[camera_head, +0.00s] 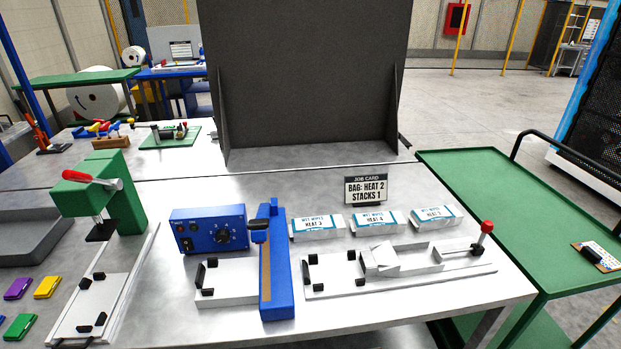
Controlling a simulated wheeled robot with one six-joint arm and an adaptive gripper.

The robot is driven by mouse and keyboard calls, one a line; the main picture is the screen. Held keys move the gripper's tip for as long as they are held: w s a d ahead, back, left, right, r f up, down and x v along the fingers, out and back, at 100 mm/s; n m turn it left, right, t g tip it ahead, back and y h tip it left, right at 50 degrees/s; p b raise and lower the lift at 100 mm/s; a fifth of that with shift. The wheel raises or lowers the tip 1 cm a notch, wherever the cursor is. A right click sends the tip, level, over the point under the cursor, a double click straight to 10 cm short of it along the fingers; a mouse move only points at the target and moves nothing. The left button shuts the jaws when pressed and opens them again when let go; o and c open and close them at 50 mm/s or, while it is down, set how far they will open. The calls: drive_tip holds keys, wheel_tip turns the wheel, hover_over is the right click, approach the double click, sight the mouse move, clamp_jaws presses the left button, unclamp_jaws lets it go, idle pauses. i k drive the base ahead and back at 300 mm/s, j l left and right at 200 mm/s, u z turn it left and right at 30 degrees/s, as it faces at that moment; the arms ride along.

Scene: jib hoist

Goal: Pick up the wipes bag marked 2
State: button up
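Three white wipes bags with blue-edged labels lie in a row on the metal bench, behind the long fixture: a left bag (318,227), a middle bag (375,221) and a right bag (435,216). Each label carries the word HEAT and a numeral, but the numerals are too small to read surely, so I cannot tell which is marked 2. The job card (366,190) behind them reads "BAG: HEAT 2, STACKS 1". My gripper is not in view.
A blue sealer (275,262) with a dial box (209,230) stands left of the bags. A fixture with a red-knobbed lever (487,227) lies in front. A green press (118,190) is at left, a dark upright panel (305,75) behind, a green cart (500,200) at right.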

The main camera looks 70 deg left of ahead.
sight(446, 216)
drive_tip(key=j+u, duration=0.1)
drive_tip(key=u, duration=1.4)
drive_tip(key=z, duration=0.15)
